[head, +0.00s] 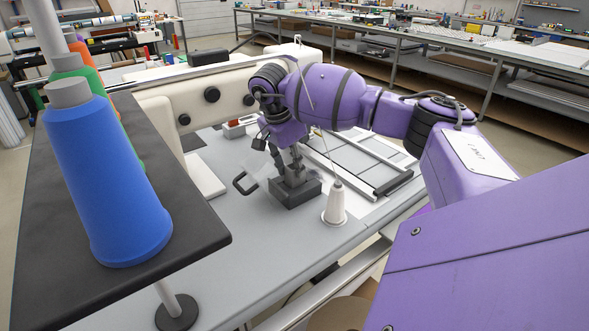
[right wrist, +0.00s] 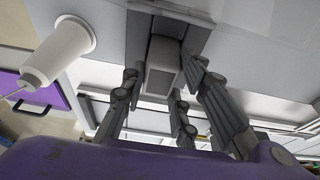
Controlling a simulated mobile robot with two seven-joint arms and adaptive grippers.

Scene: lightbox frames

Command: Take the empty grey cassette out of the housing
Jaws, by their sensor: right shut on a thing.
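The housing (head: 296,192) is a dark grey block on the light grey table, below my right gripper (head: 292,168). In the right wrist view, the dark housing (right wrist: 139,35) shows behind a lighter grey block, the cassette (right wrist: 162,66). The fingers of my right gripper (right wrist: 163,80) are shut on this cassette, one on each side. Its inner end lies against or within the housing; I cannot tell how deep it sits. Whether the cassette is empty does not show. In the head view my fingers hide most of it. My left gripper is not in view.
A white cone (head: 335,205) stands close to the right of the housing. A pale machine (head: 215,95) is behind. A dark shelf (head: 205,240) with blue and green spools fills the left. The front table strip is clear.

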